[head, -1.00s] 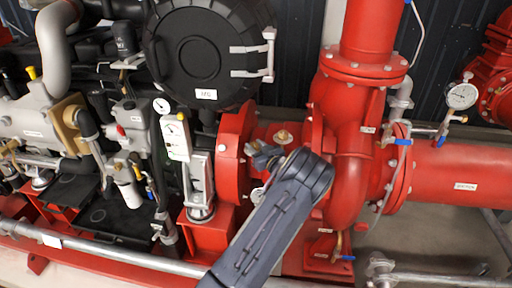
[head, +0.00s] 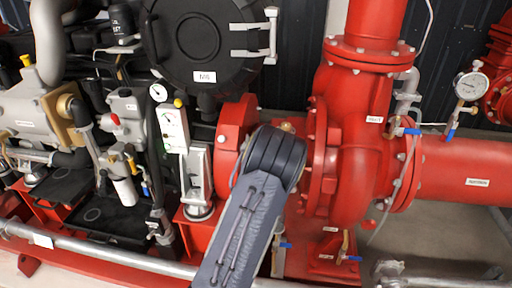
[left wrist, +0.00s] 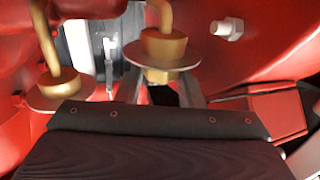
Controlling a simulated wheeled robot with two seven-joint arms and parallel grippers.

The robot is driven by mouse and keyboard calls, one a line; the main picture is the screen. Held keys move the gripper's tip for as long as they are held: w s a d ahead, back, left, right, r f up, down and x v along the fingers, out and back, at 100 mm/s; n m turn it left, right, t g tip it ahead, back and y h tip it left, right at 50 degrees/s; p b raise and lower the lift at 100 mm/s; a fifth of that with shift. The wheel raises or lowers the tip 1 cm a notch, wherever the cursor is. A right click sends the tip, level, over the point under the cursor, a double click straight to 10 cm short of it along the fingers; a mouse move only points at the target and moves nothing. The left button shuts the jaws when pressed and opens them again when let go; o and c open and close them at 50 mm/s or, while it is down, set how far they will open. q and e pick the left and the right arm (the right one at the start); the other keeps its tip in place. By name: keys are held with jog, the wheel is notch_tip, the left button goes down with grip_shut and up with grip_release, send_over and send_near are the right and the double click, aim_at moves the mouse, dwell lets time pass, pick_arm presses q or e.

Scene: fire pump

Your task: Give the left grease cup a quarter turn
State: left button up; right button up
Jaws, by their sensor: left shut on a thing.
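In the left wrist view, a brass grease cup (left wrist: 163,45) with a wide round flange sits between the fingers of my left gripper (left wrist: 165,88). The gripper is shut on its lower brass part. A second brass cup (left wrist: 60,90) with a similar flange is at the picture's left, apart from the fingers. In the head view my left arm reaches up from the bottom centre to the red pump housing. Its dark wrist hides the gripper and the held cup there. A small brass fitting (head: 287,127) shows just past the wrist. My right gripper is in neither view.
The red pump casing (head: 352,140) stands close right of my arm, and a red flange (head: 232,140) close left. A gauge panel (head: 173,128) and the black round housing (head: 205,45) are beyond. A grey rail (head: 110,265) runs along the front.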

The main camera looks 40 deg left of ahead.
pick_arm(q)
jog(key=shift+m+t+h+b, duration=0.3)
jog(key=shift+h+b, duration=0.05)
jog(key=shift+h, duration=0.05)
jog(key=o, duration=1)
jog(key=shift+s, duration=0.1)
jog(key=v, duration=0.7)
jog(key=shift+s+d, duration=0.2)
jog(key=shift+s, duration=0.1)
